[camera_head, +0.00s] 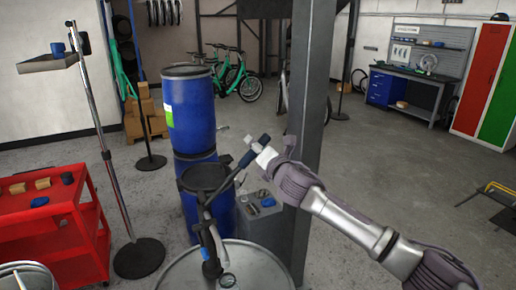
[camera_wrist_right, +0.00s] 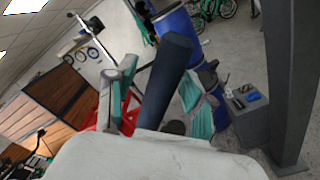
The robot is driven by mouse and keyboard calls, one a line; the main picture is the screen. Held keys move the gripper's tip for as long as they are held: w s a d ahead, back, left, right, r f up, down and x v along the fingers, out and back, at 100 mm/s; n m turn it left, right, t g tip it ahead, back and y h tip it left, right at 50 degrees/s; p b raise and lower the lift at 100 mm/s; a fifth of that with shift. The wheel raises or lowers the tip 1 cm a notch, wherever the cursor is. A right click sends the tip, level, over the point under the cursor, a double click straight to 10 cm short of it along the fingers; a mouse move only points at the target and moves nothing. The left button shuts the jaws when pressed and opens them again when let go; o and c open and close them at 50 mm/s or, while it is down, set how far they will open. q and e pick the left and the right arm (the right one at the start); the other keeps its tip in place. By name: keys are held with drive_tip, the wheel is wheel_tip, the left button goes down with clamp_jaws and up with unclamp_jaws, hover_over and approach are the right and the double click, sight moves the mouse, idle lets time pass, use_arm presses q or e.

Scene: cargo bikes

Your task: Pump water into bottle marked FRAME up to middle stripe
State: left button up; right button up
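A blue drum (camera_head: 210,205) with a dark lid stands in the middle of the head view. A black pump lever (camera_head: 232,178) rises from above it to a dark blue grip (camera_head: 265,138). My right gripper (camera_head: 257,150) is at this grip; in the wrist view the dark grip (camera_wrist_right: 168,75) lies between its two fingers, which appear shut on it. A grey pump pipe (camera_head: 212,238) runs down to a blue part (camera_head: 211,269) over a round metal top. A small dark ring (camera_head: 228,280) sits beside it. No FRAME mark or stripe is readable. My left gripper is not in view.
A round metal top (camera_head: 265,262) is in front. A red cart (camera_head: 60,235) and a stand (camera_head: 138,258) are at left. A grey pillar (camera_head: 306,110) and a grey box with small items (camera_head: 260,222) are close to my right arm.

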drive_tip(key=shift+f, duration=0.1)
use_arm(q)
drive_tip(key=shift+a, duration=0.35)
use_arm(e)
drive_tip(key=v, duration=1.2)
